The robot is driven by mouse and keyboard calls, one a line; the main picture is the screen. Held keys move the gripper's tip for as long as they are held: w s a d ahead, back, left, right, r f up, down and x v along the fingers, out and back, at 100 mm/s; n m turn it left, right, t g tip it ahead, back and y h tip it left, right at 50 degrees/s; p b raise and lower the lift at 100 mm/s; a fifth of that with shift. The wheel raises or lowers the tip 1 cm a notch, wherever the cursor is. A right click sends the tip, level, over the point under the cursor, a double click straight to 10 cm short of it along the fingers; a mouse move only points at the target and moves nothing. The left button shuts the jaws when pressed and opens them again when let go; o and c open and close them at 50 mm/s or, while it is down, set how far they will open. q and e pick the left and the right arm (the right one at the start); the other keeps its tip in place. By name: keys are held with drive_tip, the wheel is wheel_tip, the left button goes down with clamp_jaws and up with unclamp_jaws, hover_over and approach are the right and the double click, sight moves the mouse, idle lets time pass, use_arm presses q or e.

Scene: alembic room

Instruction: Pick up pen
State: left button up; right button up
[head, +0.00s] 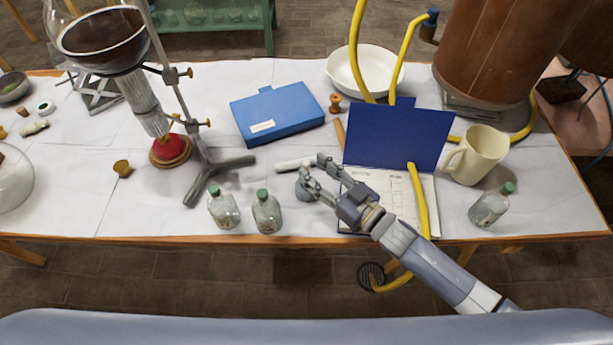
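I cannot pick out a pen for certain. A short white rod (294,164) lies on the white-covered table, just beyond and left of my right gripper's fingertips. A thin brown stick (340,133) shows partly behind the raised blue cover of an open book (398,138). My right gripper (314,170) reaches in from the lower right, with its fingers spread and nothing seen between them. It is over the table at the book's left side; whether it touches the rod is unclear. My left gripper is not in view.
A small grey round object (303,191) is partly under the fingers. Two bottles (266,212) (223,208) stand left near the front edge. A blue box (277,113), metal stand (205,160), white bowl (364,70) and cream mug (478,155) surround the area. Yellow hoses (419,200) cross the book.

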sight(309, 166)
drive_tip(key=x, duration=0.3)
drive_tip(key=shift+w+a, duration=0.25)
drive_tip(key=shift+a, duration=0.1)
clamp_jaws()
drive_tip(key=shift+d+r, duration=0.1)
drive_tip(key=shift+r, duration=0.05)
